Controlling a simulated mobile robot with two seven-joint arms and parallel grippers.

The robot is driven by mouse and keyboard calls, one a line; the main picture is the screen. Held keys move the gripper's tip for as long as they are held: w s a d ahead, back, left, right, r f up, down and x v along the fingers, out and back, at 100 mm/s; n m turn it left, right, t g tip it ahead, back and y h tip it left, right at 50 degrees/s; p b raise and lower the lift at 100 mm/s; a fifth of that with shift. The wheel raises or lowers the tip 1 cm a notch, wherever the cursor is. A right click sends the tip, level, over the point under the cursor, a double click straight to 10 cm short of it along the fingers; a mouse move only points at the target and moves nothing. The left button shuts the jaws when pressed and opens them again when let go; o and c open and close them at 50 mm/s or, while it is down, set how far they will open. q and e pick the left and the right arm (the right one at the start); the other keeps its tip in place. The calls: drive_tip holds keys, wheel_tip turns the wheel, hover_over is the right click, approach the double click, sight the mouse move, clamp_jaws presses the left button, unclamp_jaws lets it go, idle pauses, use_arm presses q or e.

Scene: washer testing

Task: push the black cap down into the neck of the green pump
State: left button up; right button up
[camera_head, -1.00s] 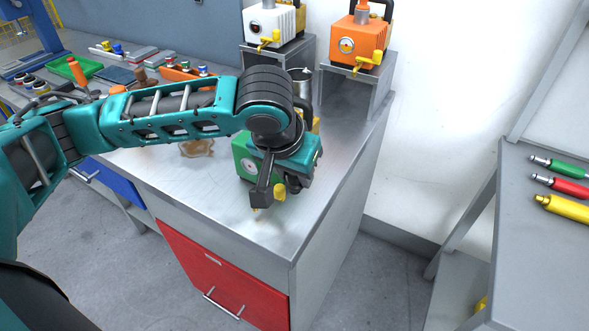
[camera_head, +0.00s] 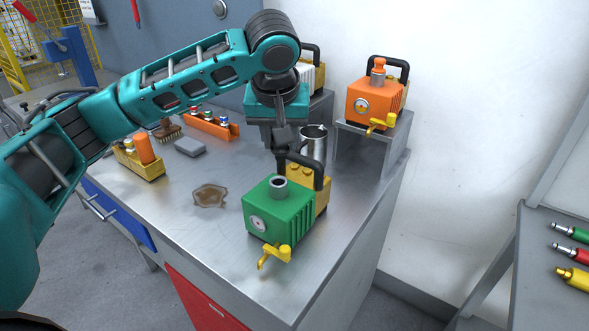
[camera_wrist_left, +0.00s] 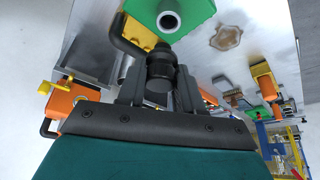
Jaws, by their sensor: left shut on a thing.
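The green pump (camera_head: 280,210) stands upright on the metal workbench. Its round neck (camera_head: 279,184) on top is open, and it shows a dark hole with a pale rim in the left wrist view (camera_wrist_left: 168,20). My left gripper (camera_head: 283,140) points down just above and behind the neck. In the left wrist view my left gripper (camera_wrist_left: 160,90) is shut on the black cap (camera_wrist_left: 159,65), a dark stepped cylinder. The cap is apart from the neck in that view. My right gripper is in neither view.
The pump's black handle (camera_head: 318,172) arches close behind its neck. A metal cup (camera_head: 313,143) stands behind the pump. An orange pump (camera_head: 375,98) sits on a grey stand at right. A brown flat patch (camera_head: 210,195) lies on the bench at left; the bench front is clear.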

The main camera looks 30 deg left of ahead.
sight(277, 159)
use_arm(q)
drive_tip(key=shift+w+a+r+n, duration=0.2)
drive_tip(key=shift+a+r+n, duration=0.3)
drive_tip(key=shift+r, duration=0.4)
wheel_tip(277, 159, down, 7)
drive_tip(key=shift+f, duration=0.2)
drive_tip(key=shift+f, duration=0.5)
drive_tip(key=shift+f, duration=0.3)
drive_tip(key=o, duration=1.1)
